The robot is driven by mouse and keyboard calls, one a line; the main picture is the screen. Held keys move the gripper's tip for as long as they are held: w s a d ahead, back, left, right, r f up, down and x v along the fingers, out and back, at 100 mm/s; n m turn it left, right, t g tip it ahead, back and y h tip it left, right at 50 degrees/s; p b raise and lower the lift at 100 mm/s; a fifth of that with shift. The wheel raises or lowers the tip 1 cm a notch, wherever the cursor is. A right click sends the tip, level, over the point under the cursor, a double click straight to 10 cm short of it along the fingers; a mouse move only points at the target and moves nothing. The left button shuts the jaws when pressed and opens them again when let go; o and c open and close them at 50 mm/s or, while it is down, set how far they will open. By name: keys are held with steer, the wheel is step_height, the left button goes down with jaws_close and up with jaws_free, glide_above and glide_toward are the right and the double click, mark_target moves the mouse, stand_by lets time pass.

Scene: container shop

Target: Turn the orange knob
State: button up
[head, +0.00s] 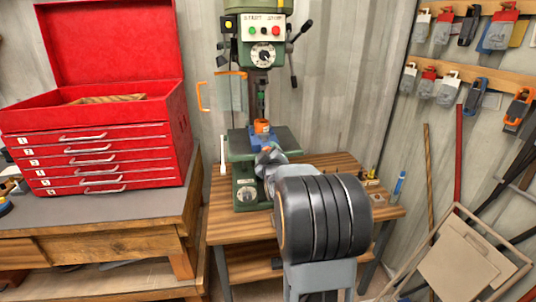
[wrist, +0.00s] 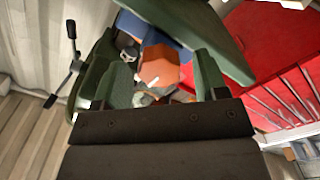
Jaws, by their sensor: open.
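The orange knob (wrist: 158,66) is in the middle of the wrist view and has a white line on it. In the head view the knob (head: 262,127) is small, above a blue block (head: 262,140) on the green drill press (head: 245,172). My gripper (head: 268,156) is just in front of it and hides part of the blue block. In the wrist view my gripper (wrist: 160,78) is open, with one finger to each side of the knob. A gap shows between the knob and each finger; I cannot tell the depth between them.
The drill press stands on a wooden table (head: 320,165). Its head (head: 262,50) and a clear guard with an orange handle (head: 203,97) are above and left of the knob. A red tool chest (head: 95,150) stands to the left. A folding chair (head: 455,255) is at right.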

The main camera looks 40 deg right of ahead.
steer(key=c, duration=0.9)
steer(key=shift+f+b, duration=0.1)
steer(key=shift+b, duration=0.25)
